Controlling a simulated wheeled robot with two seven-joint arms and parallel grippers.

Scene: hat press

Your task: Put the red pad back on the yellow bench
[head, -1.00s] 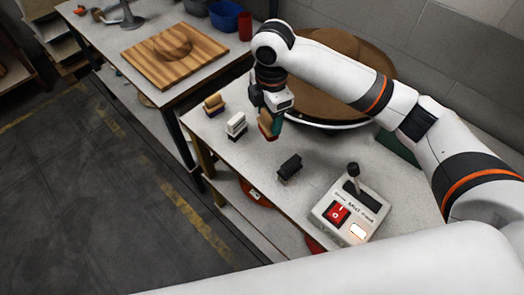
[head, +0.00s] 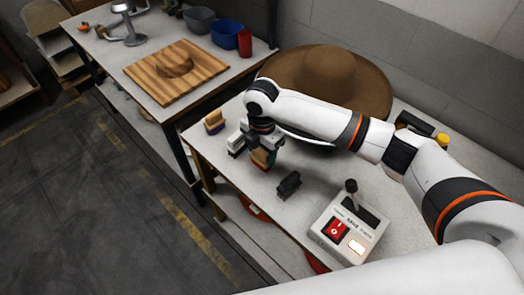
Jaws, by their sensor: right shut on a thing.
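My right gripper (head: 264,148) points down and is shut on a small block-shaped pad (head: 262,160), which shows tan, green and red. I take it for the red pad; the fingers hide part of it. It is at or just above the top of the hat bench (head: 312,185), which has a yellowish leg (head: 206,175); I cannot tell if it touches. A white pad (head: 237,145) is close on its left, and a black pad (head: 289,184) is in front to the right. My left gripper is not in view.
A tan pad (head: 214,121) stands near the bench's left end. A brown hat (head: 326,80) sits behind my right arm. A control box (head: 349,228) with lever and red switch stands at the front right. Another table holds a wooden board (head: 177,72), a blue bowl (head: 227,27) and a red cup (head: 245,43).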

